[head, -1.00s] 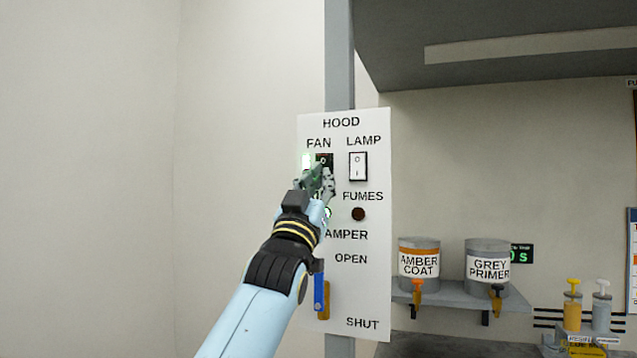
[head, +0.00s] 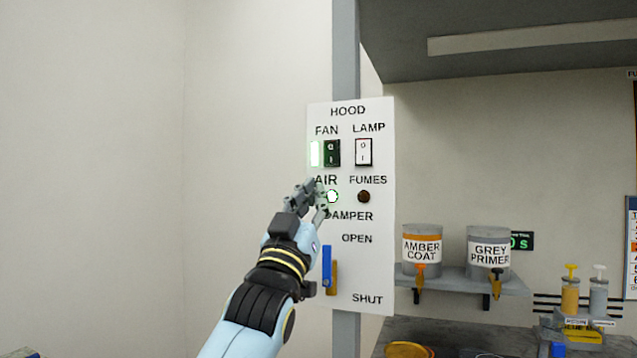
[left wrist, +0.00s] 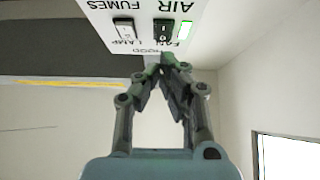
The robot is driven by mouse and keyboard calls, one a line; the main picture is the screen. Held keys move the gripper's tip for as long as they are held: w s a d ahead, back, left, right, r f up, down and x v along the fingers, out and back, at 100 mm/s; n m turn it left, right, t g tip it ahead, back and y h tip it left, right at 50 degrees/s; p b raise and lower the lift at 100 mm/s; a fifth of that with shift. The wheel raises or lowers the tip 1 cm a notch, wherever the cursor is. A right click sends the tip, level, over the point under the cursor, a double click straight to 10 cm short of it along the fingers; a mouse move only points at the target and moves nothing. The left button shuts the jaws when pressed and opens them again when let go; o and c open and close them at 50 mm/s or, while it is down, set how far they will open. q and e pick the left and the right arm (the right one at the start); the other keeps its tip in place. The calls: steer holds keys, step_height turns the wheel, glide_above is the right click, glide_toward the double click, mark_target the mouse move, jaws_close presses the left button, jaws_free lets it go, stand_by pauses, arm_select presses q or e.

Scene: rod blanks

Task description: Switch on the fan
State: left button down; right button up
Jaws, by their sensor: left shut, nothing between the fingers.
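The white hood panel (head: 350,110) stands upright on a grey post. The dark fan switch (head: 332,153) sits under the word FAN, with a lit green-white strip (head: 314,154) at its left. The AIR light (head: 332,196) glows white-green. My left gripper (head: 312,184) is shut and empty, in front of the panel just below and left of the fan switch. Whether it touches the panel cannot be told. In the left wrist view the fan switch (left wrist: 162,32) and the lit strip (left wrist: 185,30) show beyond the shut fingertips (left wrist: 168,62). My right gripper is not in view.
The white lamp switch (head: 363,152) is right of the fan switch, above the dark red FUMES light (head: 364,196). A blue damper lever (head: 326,266) is lower on the panel. Amber coat (head: 422,250) and grey primer (head: 489,254) tanks stand on a shelf at right. The left side is clear.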

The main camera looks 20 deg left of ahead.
arm_select(q)
steer(key=v, duration=0.3)
steer(key=shift+f+b, duration=0.3)
steer(key=shift+f, duration=0.1)
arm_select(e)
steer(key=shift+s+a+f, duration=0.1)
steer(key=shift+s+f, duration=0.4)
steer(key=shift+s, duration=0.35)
arm_select(q)
steer(key=shift+w, duration=0.1)
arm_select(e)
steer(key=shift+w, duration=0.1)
